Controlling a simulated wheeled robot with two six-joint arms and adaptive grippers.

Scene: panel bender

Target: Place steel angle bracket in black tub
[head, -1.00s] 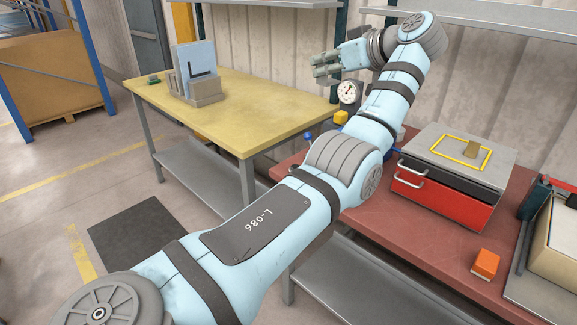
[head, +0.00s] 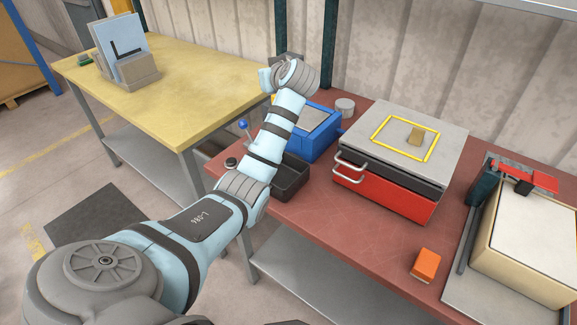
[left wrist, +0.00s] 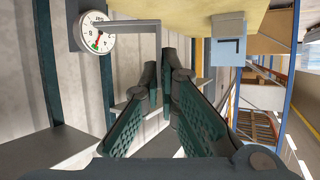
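The black tub (head: 292,182) stands on the red bench, partly hidden behind my left forearm. My left wrist is above the back left of the bench, and the gripper is mostly hidden behind it in the head view. My right gripper is not in view.
The red box (head: 385,195) with handles stands right of the tub. A blue box (head: 318,128) is behind the tub. An orange block (head: 425,264) lies at the front right. A yellow table (head: 165,105) carries a holder with an L-marked card (head: 122,52). A dial gauge (left wrist: 98,33) shows in the wrist view.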

